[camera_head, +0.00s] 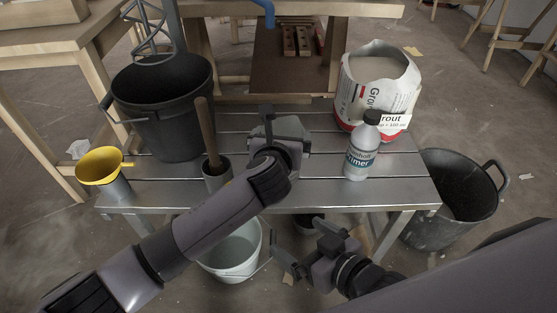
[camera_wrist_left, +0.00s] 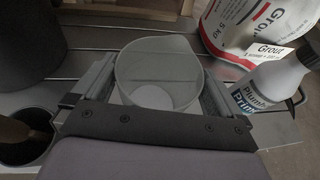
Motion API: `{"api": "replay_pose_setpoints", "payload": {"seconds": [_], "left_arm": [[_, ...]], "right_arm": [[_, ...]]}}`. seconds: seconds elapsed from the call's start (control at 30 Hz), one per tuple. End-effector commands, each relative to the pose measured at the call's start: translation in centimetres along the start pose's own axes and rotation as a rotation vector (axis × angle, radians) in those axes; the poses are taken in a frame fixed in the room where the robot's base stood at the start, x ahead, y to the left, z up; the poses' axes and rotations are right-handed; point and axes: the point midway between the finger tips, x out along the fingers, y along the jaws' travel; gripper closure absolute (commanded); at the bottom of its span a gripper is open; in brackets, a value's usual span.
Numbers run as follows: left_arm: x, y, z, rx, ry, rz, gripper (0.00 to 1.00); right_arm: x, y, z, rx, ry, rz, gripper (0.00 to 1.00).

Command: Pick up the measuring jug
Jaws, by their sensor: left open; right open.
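The measuring jug (camera_wrist_left: 158,72) shows in the left wrist view as a round, pale, see-through vessel, open at the top, standing upright. My left gripper (camera_head: 282,135) is above the metal bench in the head view and hides the jug there. In the left wrist view its two fingers are open, one on each side of the jug. I cannot tell whether they touch it. My right gripper (camera_head: 304,247) is low in the head view, in front of the bench edge, open and empty.
On the slatted bench (camera_head: 300,193) stand a primer bottle (camera_head: 362,150) and grout bag (camera_head: 378,85) to the right. A black bucket (camera_head: 165,105), a pot with a wooden handle (camera_head: 217,176) and a yellow funnel (camera_head: 100,165) stand left. Buckets (camera_head: 235,252) (camera_head: 455,195) stand on the floor.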

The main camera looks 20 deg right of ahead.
Motion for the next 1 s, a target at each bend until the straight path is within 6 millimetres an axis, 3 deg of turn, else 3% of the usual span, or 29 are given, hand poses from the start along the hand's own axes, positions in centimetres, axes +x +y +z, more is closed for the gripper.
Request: {"api": "replay_pose_setpoints", "payload": {"seconds": [0.03, 0.27, 0.67, 1.0], "left_arm": [[0.0, 0.0, 0.0, 0.0, 0.0, 0.0, 0.0], [0.0, 0.0, 0.0, 0.0, 0.0, 0.0, 0.74], [-0.2, 0.0, 0.4, 0.0, -0.002, 0.0, 0.74], [-1.1, 0.0, 2.6, -0.001, -0.004, -0.001, 0.74]], "right_arm": [[0.0, 0.0, -0.1, 0.0, 0.001, 0.0, 0.0], [0.0, -0.1, -0.1, -0.001, 0.002, -0.001, 0.0], [-0.1, -0.1, -0.3, -0.002, 0.004, 0.001, 0.0], [-0.8, 0.3, -0.5, -0.033, -0.008, 0.026, 0.0]]}}
